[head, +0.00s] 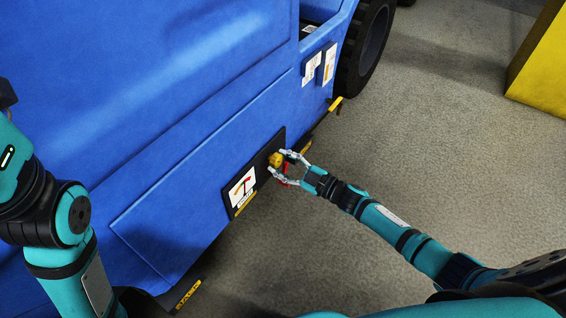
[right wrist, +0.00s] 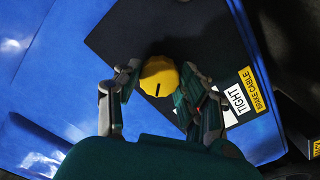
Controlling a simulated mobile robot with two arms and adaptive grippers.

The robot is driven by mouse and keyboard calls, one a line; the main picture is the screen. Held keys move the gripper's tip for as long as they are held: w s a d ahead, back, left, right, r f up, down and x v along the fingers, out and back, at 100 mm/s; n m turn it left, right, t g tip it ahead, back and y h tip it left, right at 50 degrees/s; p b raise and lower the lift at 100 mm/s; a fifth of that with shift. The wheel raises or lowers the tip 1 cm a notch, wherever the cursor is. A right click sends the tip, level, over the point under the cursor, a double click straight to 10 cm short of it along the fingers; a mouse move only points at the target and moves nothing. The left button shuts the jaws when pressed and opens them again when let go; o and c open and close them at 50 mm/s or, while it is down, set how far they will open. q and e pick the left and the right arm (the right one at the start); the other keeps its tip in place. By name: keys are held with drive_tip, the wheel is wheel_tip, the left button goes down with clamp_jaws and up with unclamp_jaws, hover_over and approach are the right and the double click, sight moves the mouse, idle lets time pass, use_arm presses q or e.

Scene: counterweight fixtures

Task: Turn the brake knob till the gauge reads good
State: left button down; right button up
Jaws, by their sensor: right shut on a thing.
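The yellow brake knob (head: 275,159) sits on a dark plate on the side of the blue machine. My right gripper (head: 282,164) is shut on it, and in the right wrist view the fingers flank the knob (right wrist: 158,76), whose face has a short dark mark. The white gauge (head: 242,188) is beside the knob on the same plate, with a coloured arc and a needle too small to read exactly. In the right wrist view a strip (right wrist: 237,97) reads TIGHT; a finger hides most of the gauge. My left arm shows at the left, but its gripper does not.
A yellow label (right wrist: 253,92) reads BRAKE CABLE. The blue machine (head: 160,110) fills the left, with a black tyre (head: 368,45) at the top. White cards (head: 329,63) are on its side. A yellow block (head: 543,65) stands at the right. Grey floor between is clear.

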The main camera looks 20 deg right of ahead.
drive_tip(key=o, duration=1.2)
drive_tip(key=shift+c, duration=0.2)
drive_tip(key=shift+s, duration=0.1)
drive_tip(key=v, duration=1.2)
